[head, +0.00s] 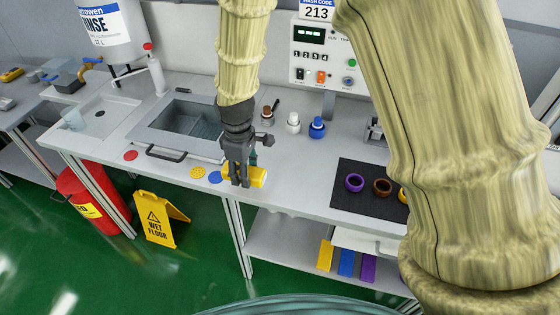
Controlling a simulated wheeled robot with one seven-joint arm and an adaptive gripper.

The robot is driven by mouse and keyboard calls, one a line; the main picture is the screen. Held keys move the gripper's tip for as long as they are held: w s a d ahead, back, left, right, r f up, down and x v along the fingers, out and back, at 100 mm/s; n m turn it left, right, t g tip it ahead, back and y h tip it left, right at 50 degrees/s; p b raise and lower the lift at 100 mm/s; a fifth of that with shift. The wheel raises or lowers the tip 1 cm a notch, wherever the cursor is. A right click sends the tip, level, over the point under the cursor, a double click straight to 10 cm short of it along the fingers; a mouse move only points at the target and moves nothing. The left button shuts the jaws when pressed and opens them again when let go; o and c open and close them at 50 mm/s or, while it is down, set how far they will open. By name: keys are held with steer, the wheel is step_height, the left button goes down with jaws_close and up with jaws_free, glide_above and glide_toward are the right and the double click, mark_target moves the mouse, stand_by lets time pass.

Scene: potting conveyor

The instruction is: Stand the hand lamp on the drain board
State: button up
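My gripper (240,182) points down at the front edge of the bench, right of the sink. A small yellow block-like object (259,177) is at its fingertips, partly hidden behind the fingers. It may be the hand lamp, but its shape is too small to tell. The fingers overlap it; whether they grip it I cannot tell. A teal piece (253,158) shows just behind the gripper. The pale, shallow board with a dark drain hole (92,134) left of the sink looks like the drain board. A clear cup (73,119) stands at its left side.
The sink (190,122) has a front handle (166,154). Red, yellow and blue discs (198,173) lie along the front edge. Several bottles (293,123) stand behind. A dark mat (372,186) holds coloured rings. A bottle with a red top (156,76) stands behind the drain board.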

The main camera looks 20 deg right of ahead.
steer(key=p, duration=0.3)
glide_above(280, 167)
steer(key=a, duration=0.1)
steer(key=shift+s+a+f, duration=0.2)
steer(key=shift+s+f, duration=0.05)
steer(key=shift+f, duration=0.35)
steer(key=shift+w+d+p, duration=0.2)
steer(key=shift+d+p, duration=0.1)
steer(key=shift+d, duration=0.2)
steer(key=shift+d+f, duration=0.15)
steer(key=shift+f, duration=0.1)
steer(key=shift+f+p, duration=0.8)
steer(key=shift+f, duration=0.8)
steer(key=shift+f, duration=0.1)
steer(key=o, duration=1.2)
steer(key=shift+c, duration=0.2)
step_height(280, 167, up, 12)
steer(key=b, duration=0.2)
steer(key=shift+b, duration=0.4)
